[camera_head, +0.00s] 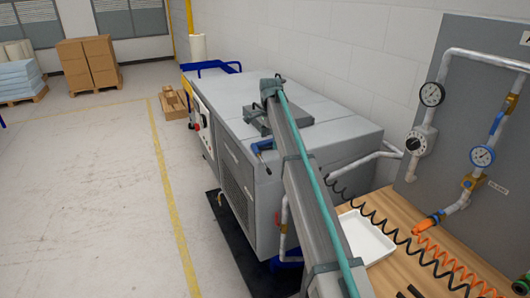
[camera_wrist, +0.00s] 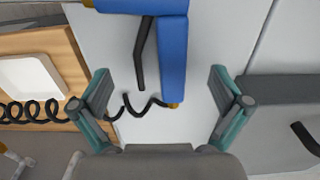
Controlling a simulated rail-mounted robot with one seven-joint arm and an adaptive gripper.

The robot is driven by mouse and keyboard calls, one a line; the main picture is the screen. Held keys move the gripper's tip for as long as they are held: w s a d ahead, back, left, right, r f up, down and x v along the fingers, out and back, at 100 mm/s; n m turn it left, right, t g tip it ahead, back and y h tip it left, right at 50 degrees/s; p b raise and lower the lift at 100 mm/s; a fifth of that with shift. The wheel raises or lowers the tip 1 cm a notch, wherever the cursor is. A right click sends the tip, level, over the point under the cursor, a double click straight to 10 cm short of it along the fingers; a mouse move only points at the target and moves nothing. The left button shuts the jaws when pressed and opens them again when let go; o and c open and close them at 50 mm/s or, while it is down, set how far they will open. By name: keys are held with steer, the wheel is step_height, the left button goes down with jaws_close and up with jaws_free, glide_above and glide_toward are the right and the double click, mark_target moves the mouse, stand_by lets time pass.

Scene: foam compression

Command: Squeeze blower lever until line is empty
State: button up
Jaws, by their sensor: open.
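The blower has a blue handle (camera_wrist: 173,60) and a thin black lever (camera_wrist: 143,55) at its left side in the wrist view. The lever stands apart from the handle. My gripper (camera_wrist: 163,88) is open. Its teal fingers lie on either side of the lower handle and lever, with gaps on both sides and no visible contact. A brass fitting (camera_wrist: 174,105) ends the handle, where a black coiled hose (camera_wrist: 140,108) meets it. The upper part of the blower is cut off by the frame.
A grey machine (camera_head: 238,115) fills the middle of the head view. A wooden bench (camera_head: 395,275) with a white tray (camera_head: 365,236) stands at the right. Gauges and pipes are on a grey panel (camera_head: 453,117). Black and orange coiled hoses cross the bench.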

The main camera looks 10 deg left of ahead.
steer(key=shift+r, duration=0.15)
steer(key=shift+r+p, duration=1.8)
steer(key=shift+r, duration=2.1)
